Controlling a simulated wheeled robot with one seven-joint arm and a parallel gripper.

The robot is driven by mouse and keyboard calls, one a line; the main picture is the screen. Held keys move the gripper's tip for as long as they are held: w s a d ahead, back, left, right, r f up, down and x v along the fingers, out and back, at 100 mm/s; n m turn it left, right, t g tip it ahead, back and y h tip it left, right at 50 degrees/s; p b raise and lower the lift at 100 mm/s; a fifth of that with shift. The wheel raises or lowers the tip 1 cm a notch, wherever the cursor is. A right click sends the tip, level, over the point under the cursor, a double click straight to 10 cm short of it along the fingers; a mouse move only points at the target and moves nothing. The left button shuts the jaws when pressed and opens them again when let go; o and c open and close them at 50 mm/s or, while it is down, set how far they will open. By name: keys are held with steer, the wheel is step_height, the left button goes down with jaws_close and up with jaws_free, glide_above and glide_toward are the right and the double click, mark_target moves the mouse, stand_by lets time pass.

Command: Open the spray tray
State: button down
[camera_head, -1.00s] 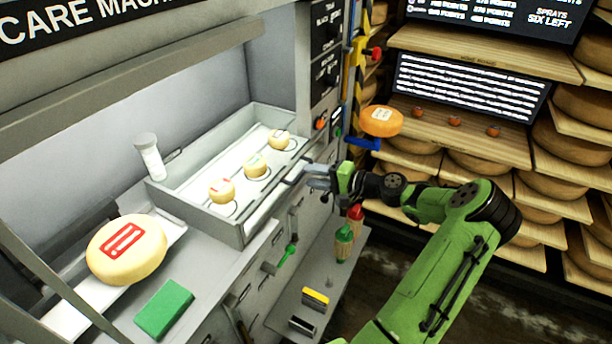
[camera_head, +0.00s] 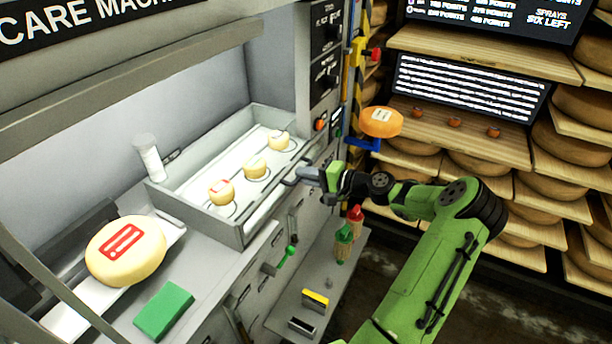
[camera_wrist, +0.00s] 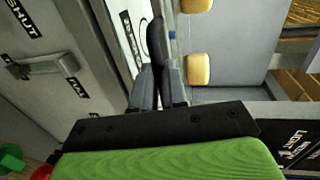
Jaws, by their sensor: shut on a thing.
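The spray tray (camera_head: 190,205) is a grey, open-topped drawer with a pale floor, standing out from the machine at the left of centre. Three small cheeses (camera_head: 254,167) sit in it in a row; two pale yellow cheeses (camera_wrist: 197,70) show in the wrist view. My gripper (camera_head: 308,174) is at the tray's front, toward its right end. In the wrist view my gripper's fingers (camera_wrist: 158,85) are shut on a dark bar handle (camera_wrist: 155,38). The part of the handle between the fingers is hidden.
A large cheese wheel (camera_head: 126,251) and a green block (camera_head: 164,309) lie on the counter at left. A white bottle (camera_head: 149,158) stands behind the tray. An orange cheese (camera_head: 381,122) is right of the machine. Lower drawers and a small shelf (camera_head: 320,293) are below.

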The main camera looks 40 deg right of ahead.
steer(key=shift+s, duration=0.1)
steer(key=f+p+v, duration=0.2)
steer(key=v, duration=0.9)
steer(key=s+f+p+v, duration=0.1)
steer(key=f+p+v, duration=0.1)
steer(key=v, duration=0.9)
steer(key=shift+f+p, duration=0.35)
steer(key=shift+p, duration=0.25)
steer(key=shift+s, duration=0.1)
steer(key=c, duration=1.2)
jaws_free()
steer(key=shift+d, duration=0.1)
steer(key=p+v, duration=0.1)
steer(key=v, duration=1.4)
steer(key=shift+s, duration=0.4)
